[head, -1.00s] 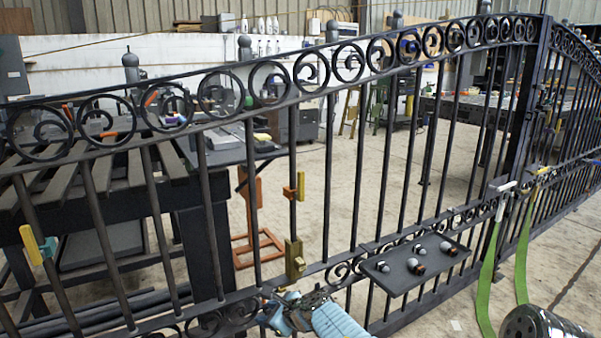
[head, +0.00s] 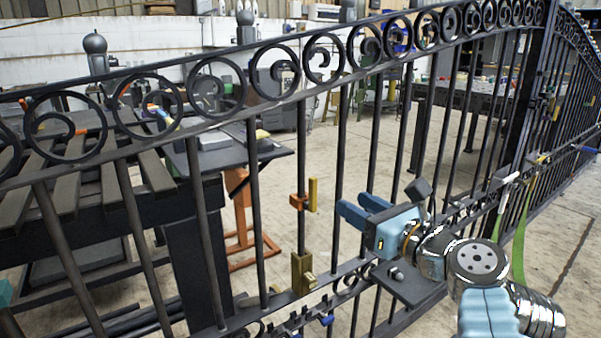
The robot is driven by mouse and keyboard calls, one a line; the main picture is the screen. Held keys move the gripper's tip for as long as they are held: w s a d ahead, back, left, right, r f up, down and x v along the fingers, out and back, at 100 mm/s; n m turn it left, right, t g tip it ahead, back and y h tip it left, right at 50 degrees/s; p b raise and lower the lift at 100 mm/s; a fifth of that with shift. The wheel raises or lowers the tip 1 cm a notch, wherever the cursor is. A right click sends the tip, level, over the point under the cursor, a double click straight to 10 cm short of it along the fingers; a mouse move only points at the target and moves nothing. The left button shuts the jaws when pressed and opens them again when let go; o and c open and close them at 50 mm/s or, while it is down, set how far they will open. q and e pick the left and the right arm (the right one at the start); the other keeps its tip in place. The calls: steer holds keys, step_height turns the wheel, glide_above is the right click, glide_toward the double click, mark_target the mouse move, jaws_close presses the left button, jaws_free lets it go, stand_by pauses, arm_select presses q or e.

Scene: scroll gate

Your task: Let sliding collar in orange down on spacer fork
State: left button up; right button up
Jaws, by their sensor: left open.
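The orange sliding collar (head: 299,202) sits around an upright gate bar, with a yellow tab (head: 313,194) at its right side. Below it on the same bar, apart from it by a stretch of bare bar, is a brass-coloured block (head: 302,274) at the lower rail. I cannot tell for sure that this block is the spacer fork. My left gripper (head: 354,204) is open and empty, its two blue fingers pointing left toward the collar. It is right of the collar and apart from it in the picture. My right gripper is not in view.
The dark scrollwork gate (head: 203,230) crosses the view, its upright bars close together. A dark shelf (head: 415,287) with small knobs is partly hidden behind my arm. Green straps (head: 519,245) hang at right. A workbench (head: 95,205) and an orange stand (head: 243,225) are behind the gate.

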mark_target(316, 181)
arm_select(q)
steer(key=p+x, duration=0.1)
steer(key=x, duration=1.2)
steer(key=shift+w+a, duration=0.25)
steer(key=shift+w, duration=0.05)
steer(key=shift+c, duration=0.4)
jaws_close()
